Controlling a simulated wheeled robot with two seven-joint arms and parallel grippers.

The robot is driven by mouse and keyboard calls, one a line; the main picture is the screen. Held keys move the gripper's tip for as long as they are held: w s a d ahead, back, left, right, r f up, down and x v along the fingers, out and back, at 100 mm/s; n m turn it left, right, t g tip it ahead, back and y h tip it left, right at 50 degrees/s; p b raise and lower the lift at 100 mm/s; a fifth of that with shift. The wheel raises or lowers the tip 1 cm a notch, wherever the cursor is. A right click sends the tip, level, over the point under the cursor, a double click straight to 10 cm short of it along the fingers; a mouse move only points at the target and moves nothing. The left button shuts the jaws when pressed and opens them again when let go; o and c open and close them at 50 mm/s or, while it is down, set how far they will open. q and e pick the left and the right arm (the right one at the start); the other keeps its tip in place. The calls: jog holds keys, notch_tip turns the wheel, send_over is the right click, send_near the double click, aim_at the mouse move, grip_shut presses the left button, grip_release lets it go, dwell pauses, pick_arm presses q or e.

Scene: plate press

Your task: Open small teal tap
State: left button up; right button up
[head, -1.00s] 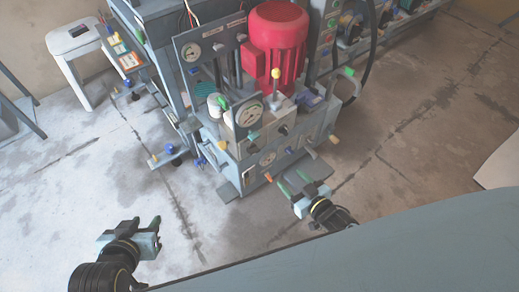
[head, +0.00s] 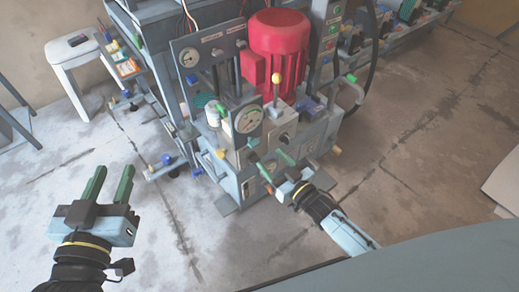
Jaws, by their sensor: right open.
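A small teal-green handle (head: 253,143), which looks like the teal tap, is on the front of the grey press unit, just below the round gauge (head: 248,119). It is small in the picture, and I cannot tell its turn position. My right gripper (head: 268,153) is at the front of the unit, its green fingers apart and pointing towards the panel just below and right of the handle. I cannot tell whether they touch it. My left gripper (head: 111,170) is open and empty over the floor at left, its two green fingers pointing up in the picture, well away from the press.
A green-ended handle (head: 351,78) sticks out at right. A white stool (head: 75,48) stands at back left. The floor at left and right is mostly clear.

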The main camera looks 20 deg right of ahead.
aim_at(257, 145)
jog(key=b+x, duration=0.2)
jog(key=x, duration=0.3)
jog(key=shift+w+a, duration=0.1)
jog(key=shift+w, duration=0.1)
pick_arm(q)
notch_tip(257, 145, up, 9)
jog(key=s+t+h, duration=0.2)
jog(key=t, duration=0.4)
jog(key=shift+d+f+b, duration=0.15)
jog(key=shift+d+b, duration=0.15)
jog(key=shift+d, duration=0.1)
pick_arm(e)
jog(key=shift+w+a, duration=0.25)
jog(key=shift+w, duration=0.45)
jog(key=shift+c, duration=0.2)
jog(key=c, duration=0.9)
